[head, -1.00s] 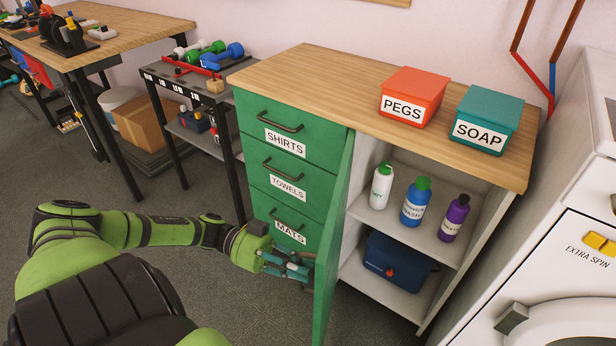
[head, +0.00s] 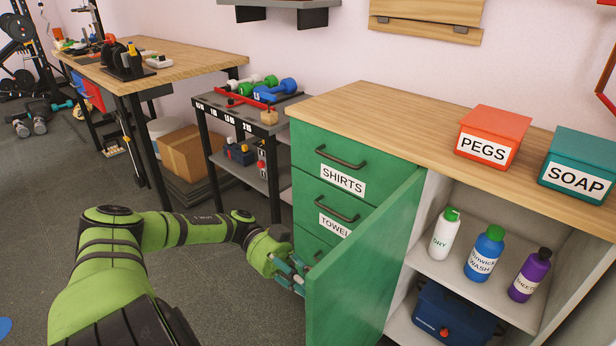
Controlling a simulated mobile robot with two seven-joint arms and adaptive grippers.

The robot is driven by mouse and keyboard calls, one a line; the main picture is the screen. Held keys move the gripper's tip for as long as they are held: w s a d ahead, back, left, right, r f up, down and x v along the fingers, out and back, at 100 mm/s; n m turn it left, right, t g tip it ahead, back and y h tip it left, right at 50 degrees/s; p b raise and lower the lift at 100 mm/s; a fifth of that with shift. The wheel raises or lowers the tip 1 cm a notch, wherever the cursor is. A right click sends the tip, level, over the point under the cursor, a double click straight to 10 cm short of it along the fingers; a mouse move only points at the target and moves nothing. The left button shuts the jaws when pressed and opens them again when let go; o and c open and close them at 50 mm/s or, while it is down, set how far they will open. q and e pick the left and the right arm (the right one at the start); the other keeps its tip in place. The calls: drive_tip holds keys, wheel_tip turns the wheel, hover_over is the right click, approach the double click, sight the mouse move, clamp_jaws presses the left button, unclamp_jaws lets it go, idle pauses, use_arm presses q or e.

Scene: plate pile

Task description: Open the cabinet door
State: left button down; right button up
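The green cabinet door (head: 362,265) stands swung open, its flat face turned toward the lower left, in front of part of the drawers. The cabinet (head: 410,103) has a wooden top and an open shelved compartment on the right. My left gripper (head: 300,278) is at the left edge of the door, low in front of the drawers. Its fingers are small and partly hidden near the door, so I cannot tell whether they are open or touching it. My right gripper is not in view.
Green drawers labelled SHIRTS (head: 342,180) and TOWELS (head: 334,225) are left of the door. Several bottles (head: 484,253) and a blue box (head: 440,312) are on the shelves. PEGS (head: 484,150) and SOAP (head: 575,179) boxes stand on top. A dumbbell rack (head: 245,110) is behind my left arm.

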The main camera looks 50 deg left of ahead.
use_arm(q)
drive_tip(key=shift+f, duration=0.1)
drive_tip(key=c, duration=1.2)
unclamp_jaws()
drive_tip(key=shift+o, duration=0.2)
drive_tip(key=shift+a, duration=0.1)
drive_tip(key=a, duration=0.7)
drive_tip(key=shift+s+a, duration=0.2)
